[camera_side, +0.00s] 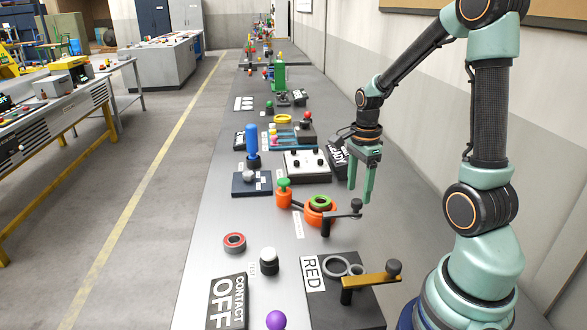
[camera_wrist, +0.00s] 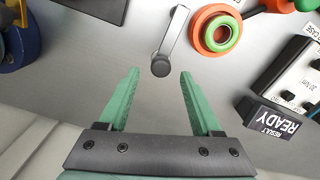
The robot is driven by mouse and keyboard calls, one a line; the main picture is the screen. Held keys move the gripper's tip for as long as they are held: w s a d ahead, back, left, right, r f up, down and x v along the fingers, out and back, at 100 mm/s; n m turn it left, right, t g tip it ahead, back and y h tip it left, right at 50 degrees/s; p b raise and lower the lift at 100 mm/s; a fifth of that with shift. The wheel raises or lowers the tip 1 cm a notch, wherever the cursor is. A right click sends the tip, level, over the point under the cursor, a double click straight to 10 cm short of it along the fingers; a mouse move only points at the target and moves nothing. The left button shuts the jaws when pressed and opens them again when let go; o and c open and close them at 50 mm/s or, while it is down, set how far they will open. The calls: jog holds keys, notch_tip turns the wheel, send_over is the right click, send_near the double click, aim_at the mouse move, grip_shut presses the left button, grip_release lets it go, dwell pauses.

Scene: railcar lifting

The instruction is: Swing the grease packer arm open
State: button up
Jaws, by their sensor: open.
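An orange round fixture (camera_side: 313,221) with a green ring (camera_side: 320,201) stands on the grey bench. Beside it, a dark swing arm (camera_side: 340,216) with a black end knob (camera_side: 357,205) looks to be the grease packer arm. In the wrist view the arm shows as a grey bar (camera_wrist: 176,33) with its knob (camera_wrist: 161,67) towards me, and the orange fixture (camera_wrist: 205,45) is to its right. My gripper (camera_side: 360,193) is open and empty, fingers pointing down. In the wrist view my gripper (camera_wrist: 160,73) has the knob between its fingertips in the picture; I cannot tell the height gap.
In front lies a dark RED plate (camera_side: 335,305) with a brass arm (camera_side: 370,281). A CONTACT OFF plate (camera_side: 228,302), a white-topped button (camera_side: 269,261) and a red ring (camera_side: 234,242) are left of it. A READY box (camera_wrist: 272,118) stands right in the wrist view.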

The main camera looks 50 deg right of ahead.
notch_tip(320, 180, up, 9)
dwell(0.3)
jog(key=shift+r, duration=0.1)
jog(key=a+r+n+t, duration=0.2)
jog(key=a+n, duration=0.7)
jog(key=n, duration=0.2)
jog(key=a+r+n+t, duration=0.2)
jog(key=a+n+t, duration=0.1)
jog(key=a+n, duration=0.6)
jog(key=shift+s+a+r+n+t, duration=0.2)
jog(key=shift+n+t, duration=0.1)
jog(key=shift+n, duration=1.5)
